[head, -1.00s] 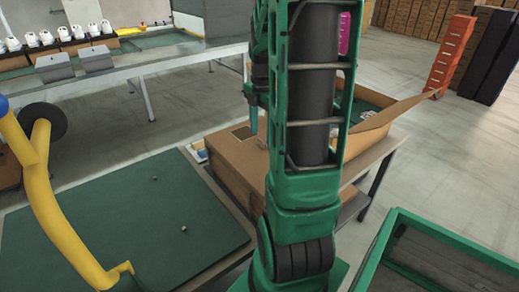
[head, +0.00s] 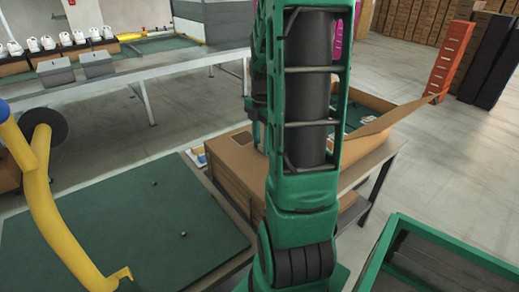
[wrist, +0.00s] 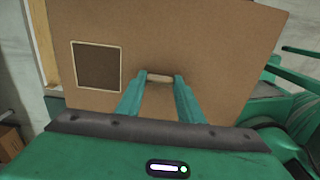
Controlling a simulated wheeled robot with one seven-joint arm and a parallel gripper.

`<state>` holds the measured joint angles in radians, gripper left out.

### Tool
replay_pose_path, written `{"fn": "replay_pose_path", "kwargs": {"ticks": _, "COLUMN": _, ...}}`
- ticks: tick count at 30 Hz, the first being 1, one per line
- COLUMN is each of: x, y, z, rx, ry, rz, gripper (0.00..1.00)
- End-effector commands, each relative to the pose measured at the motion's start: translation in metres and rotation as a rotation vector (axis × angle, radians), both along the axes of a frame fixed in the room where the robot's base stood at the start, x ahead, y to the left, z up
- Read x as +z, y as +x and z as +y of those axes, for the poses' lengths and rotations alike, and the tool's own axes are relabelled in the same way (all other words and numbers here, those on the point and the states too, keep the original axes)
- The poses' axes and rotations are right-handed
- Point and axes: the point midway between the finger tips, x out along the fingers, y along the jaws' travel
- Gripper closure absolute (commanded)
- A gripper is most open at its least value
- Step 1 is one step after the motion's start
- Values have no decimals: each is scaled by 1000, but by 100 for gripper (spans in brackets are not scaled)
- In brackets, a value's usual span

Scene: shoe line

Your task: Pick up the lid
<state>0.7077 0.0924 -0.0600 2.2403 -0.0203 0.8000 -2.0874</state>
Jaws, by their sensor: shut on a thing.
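The lid is a flat brown cardboard panel (wrist: 225,75) with a dark, pale-edged square on it. It fills much of the wrist view. My gripper (wrist: 162,78) is shut on a small light-brown grip on the lid, with one finger at each side. In the head view, the lid (head: 236,160) shows left of my green arm, over the work table. My arm hides the lid's right part and my gripper there. I cannot tell how much gap lies under the lid.
A large open carton (head: 375,101) with a raised flap stands behind my arm. A green-topped table (head: 130,225) is at the left, with a yellow bent post (head: 45,190) before it. A green-framed bin (head: 430,245) is at front right. Open floor (head: 460,160) lies at the right.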

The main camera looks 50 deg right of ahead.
Motion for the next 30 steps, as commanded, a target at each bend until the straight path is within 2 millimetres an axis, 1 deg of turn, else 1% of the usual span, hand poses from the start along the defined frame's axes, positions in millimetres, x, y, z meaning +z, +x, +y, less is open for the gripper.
{"fn": "replay_pose_path", "kwargs": {"ticks": 4, "x": 6, "y": 1, "z": 0, "rx": 0, "ry": -3, "rz": -2, "gripper": 89}}
{"fn": "replay_pose_path", "kwargs": {"ticks": 7, "x": 15, "y": 1, "z": 0, "rx": 0, "ry": -3, "rz": -2, "gripper": 89}}
{"fn": "replay_pose_path", "kwargs": {"ticks": 11, "x": 34, "y": 1, "z": -1, "rx": 0, "ry": -4, "rz": -4, "gripper": 89}}
{"fn": "replay_pose_path", "kwargs": {"ticks": 12, "x": 41, "y": 1, "z": 0, "rx": 1, "ry": -3, "rz": -4, "gripper": 89}}
{"fn": "replay_pose_path", "kwargs": {"ticks": 13, "x": 44, "y": 4, "z": -2, "rx": 2, "ry": -3, "rz": -2, "gripper": 89}}
{"fn": "replay_pose_path", "kwargs": {"ticks": 24, "x": 87, "y": 76, "z": -29, "rx": 2, "ry": -1, "rz": -2, "gripper": 89}}
{"fn": "replay_pose_path", "kwargs": {"ticks": 27, "x": 96, "y": 90, "z": -35, "rx": 1, "ry": -1, "rz": -1, "gripper": 89}}
{"fn": "replay_pose_path", "kwargs": {"ticks": 30, "x": 103, "y": 99, "z": -39, "rx": 1, "ry": 0, "rz": -1, "gripper": 89}}
